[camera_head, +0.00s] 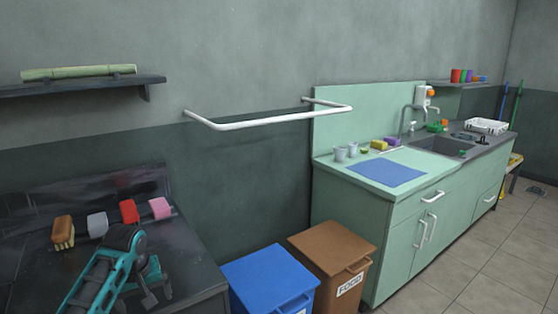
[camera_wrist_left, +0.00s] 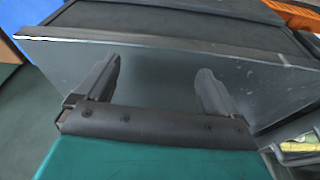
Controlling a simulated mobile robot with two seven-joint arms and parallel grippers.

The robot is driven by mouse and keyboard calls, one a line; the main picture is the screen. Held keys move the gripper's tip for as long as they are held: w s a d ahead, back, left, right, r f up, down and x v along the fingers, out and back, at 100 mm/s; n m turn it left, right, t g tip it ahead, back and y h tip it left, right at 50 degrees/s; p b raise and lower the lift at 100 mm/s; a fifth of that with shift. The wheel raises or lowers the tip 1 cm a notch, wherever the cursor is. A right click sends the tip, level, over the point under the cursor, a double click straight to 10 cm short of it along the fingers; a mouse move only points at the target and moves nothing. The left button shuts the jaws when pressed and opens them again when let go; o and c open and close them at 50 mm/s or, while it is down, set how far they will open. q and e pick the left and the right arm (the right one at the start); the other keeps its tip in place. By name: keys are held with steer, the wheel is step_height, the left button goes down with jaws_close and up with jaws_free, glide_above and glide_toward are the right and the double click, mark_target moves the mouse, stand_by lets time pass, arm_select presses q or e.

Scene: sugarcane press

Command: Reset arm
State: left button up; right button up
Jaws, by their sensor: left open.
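My left arm (camera_head: 100,275) is teal and black and reaches in from the lower left in the head view. It bends at a dark joint, with my left gripper (camera_head: 156,295) pointing down over the front part of the dark counter (camera_head: 195,272). In the left wrist view, my left gripper (camera_wrist_left: 155,85) has its two dark fingers spread wide apart with nothing between them. A dark grey flat surface with a pale edge lies beyond the fingers. My right gripper is not in view.
A brown brush (camera_head: 63,233) and red (camera_head: 129,211) and pink (camera_head: 160,208) items stand behind my arm. A blue bin (camera_head: 268,278) and brown bin (camera_head: 332,248) stand right of the counter. A green stalk (camera_head: 80,72) lies on a wall shelf (camera_head: 60,88).

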arm_select(q)
steer(key=w+a+r+m+t+y, duration=0.15)
steer(key=w+r+m+t, duration=0.25)
steer(key=w+r+t, duration=0.5)
steer(key=w+d+r+m+t, duration=0.2)
steer(key=w+r+m+t, duration=0.4)
steer(key=r, duration=0.3)
steer(key=s+d+f+g+h, duration=0.15)
steer(key=s+d+f, duration=0.25)
steer(key=s+f, duration=0.4)
steer(key=s+d+f+g+h, duration=0.15)
steer(key=s+d+f, duration=0.4)
steer(key=f, duration=0.55)
steer(key=s+d+f+g, duration=0.1)
steer(key=s+d+f, duration=0.1)
steer(key=s, duration=0.6)
steer(key=s+d+f+g+h, duration=0.1)
steer(key=s+d+f, duration=0.2)
steer(key=s, duration=0.5)
steer(key=s+d+f+g+h, duration=0.1)
steer(key=s+d+f, duration=0.1)
steer(key=s+f, duration=0.3)
steer(key=s, duration=0.3)
steer(key=shift+s+d+g, duration=0.2)
steer(key=shift+d+g, duration=0.1)
